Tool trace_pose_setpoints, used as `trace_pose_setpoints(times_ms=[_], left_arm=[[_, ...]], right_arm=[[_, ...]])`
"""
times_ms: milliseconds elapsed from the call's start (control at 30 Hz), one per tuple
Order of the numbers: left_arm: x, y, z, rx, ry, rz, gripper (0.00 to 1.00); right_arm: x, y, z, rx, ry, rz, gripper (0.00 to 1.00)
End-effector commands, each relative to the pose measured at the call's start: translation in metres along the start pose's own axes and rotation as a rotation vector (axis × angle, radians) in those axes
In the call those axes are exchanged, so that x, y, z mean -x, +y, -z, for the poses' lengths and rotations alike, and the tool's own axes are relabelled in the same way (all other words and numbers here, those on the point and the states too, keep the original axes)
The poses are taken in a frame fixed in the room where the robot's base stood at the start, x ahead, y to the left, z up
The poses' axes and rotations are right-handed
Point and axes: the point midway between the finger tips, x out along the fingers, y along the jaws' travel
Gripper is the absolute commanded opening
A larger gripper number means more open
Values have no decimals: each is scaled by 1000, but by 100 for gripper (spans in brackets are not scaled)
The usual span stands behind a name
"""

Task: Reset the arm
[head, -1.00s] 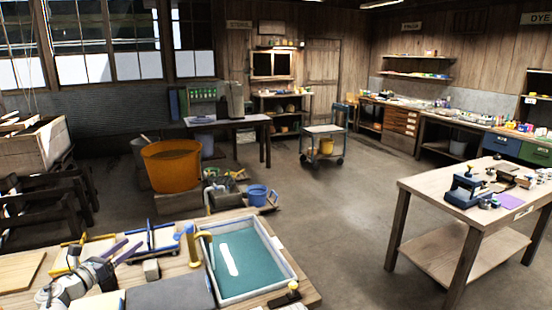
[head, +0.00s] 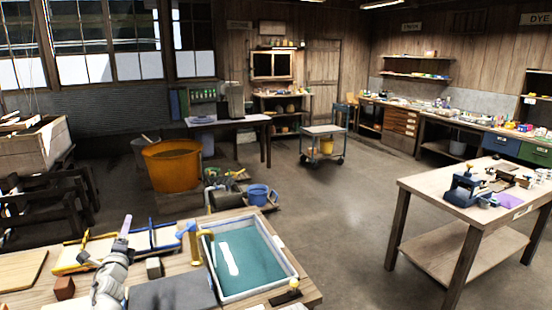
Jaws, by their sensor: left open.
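My left arm comes in at the lower left over the near workbench (head: 185,277). My left gripper (head: 108,241) is open, with purple-tipped fingers pointing away over the bench, and nothing shows between them. It is in front of a yellow-edged frame (head: 72,255) and left of a blue-edged frame (head: 165,236); whether it touches either I cannot tell. My right gripper is not in view.
A grey-rimmed tray (head: 286,268) of teal liquid with a white strip is on the bench, beside a yellow tap (head: 194,246). A grey block (head: 153,267) and a reddish-brown block (head: 64,288) lie near my arm.

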Motion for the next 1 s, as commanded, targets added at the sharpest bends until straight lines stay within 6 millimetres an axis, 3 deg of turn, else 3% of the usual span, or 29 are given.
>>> trace_pose_setpoints(times_ms=[167,267,367,500,700,933,1000], left_arm=[[23,39,32,455,-163,-266,68],[47,67,63,696,-251,-445,68],[82,93,104,913,-339,-647,68],[146,117,169,1146,-466,-956,68],[229,122,235,1289,-615,-1309,68],[310,107,282,1303,-753,-1624,68],[321,121,302,1261,-733,-1638,68]], right_arm=[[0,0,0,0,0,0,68],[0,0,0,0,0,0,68],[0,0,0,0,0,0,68],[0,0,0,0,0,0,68],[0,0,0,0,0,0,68],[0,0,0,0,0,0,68],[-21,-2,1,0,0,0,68]])
